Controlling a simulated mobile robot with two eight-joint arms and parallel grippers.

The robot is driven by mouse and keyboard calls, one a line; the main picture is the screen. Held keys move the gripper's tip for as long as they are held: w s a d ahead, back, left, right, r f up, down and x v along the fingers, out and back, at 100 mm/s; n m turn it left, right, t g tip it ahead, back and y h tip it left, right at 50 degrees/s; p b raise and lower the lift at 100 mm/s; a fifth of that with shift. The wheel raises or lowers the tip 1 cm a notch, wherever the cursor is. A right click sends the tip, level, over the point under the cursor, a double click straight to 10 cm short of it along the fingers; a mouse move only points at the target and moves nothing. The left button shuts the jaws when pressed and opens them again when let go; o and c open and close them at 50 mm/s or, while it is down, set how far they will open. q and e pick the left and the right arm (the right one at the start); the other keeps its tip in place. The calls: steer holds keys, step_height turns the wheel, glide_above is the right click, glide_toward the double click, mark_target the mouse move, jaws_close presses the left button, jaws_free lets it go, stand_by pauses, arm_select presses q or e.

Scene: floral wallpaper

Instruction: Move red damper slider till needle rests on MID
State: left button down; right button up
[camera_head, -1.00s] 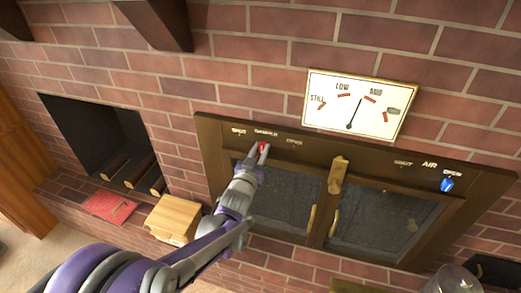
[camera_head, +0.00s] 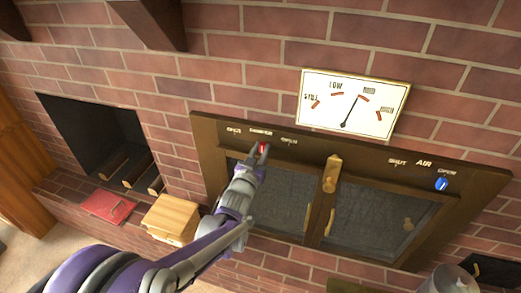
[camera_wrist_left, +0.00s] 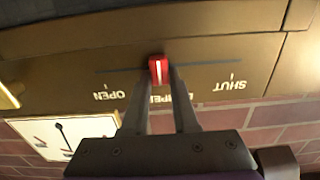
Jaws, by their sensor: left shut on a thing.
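The red damper slider (camera_head: 263,148) sits in its slot near the middle, below the DAMPER label. It also shows in the left wrist view (camera_wrist_left: 159,70), upside down, a little toward OPEN from the slot's middle. My left gripper (camera_head: 262,150) is shut on the slider; in the wrist view its fingers (camera_wrist_left: 160,85) stand on both sides of it. The white gauge (camera_head: 322,121) on the brick wall reads STILL, LOW, MID and a last, blurred label. Its black needle (camera_head: 350,112) points just left of the red MID mark. My right gripper is not in view.
A blue AIR slider (camera_head: 441,184) is near OPEN at the panel's right. Two glass doors with brass handles and a brass latch (camera_head: 332,174) lie below. A wooden box (camera_head: 171,217) and red book (camera_head: 108,207) sit at the left by an open log niche.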

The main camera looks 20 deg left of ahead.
arm_select(q)
steer(key=shift+a, duration=0.15)
steer(key=c, duration=0.7)
jaws_free()
steer(key=shift+s, duration=0.1)
steer(key=s, duration=1)
steer(key=shift+s+a, duration=0.2)
steer(key=shift+s, duration=0.15)
